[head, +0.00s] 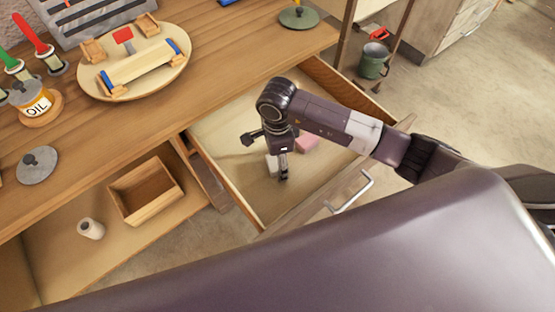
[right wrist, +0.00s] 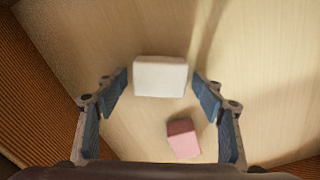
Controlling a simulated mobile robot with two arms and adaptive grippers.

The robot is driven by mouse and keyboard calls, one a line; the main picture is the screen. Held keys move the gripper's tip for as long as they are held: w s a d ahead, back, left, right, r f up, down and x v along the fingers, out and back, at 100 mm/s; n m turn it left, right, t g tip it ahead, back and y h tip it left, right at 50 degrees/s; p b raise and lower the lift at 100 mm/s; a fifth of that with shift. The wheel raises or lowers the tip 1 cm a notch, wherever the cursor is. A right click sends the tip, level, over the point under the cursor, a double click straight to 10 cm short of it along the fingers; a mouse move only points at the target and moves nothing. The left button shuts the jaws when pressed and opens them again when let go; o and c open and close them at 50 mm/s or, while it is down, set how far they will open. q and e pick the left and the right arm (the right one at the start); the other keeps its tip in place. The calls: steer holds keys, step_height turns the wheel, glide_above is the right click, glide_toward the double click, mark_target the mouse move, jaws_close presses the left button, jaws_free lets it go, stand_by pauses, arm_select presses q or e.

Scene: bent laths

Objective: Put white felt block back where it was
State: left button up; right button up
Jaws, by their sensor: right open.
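The white felt block (right wrist: 161,77) lies on the floor of an open drawer. In the right wrist view it is near the gap between the fingertips of my right gripper (right wrist: 161,88), with space on both sides. In the head view the white block (head: 271,163) is partly hidden by my right gripper (head: 278,170), which points down into the drawer (head: 240,190). My right gripper is open, with nothing between its pads held. My left gripper is not in view.
A pink block (right wrist: 184,139) lies in the drawer beside the white one; it also shows in the head view (head: 307,143). The drawer walls surround my gripper. A wooden box (head: 146,190) and a white spool (head: 90,229) are on the lower shelf. A round board (head: 165,85) is on the bench.

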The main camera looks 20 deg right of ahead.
steer(key=shift+w+r, duration=0.1)
steer(key=shift+r, duration=0.4)
step_height(320, 180, up, 11)
steer(key=b, duration=0.1)
steer(key=shift+r+b, duration=0.15)
steer(key=shift+b, duration=0.2)
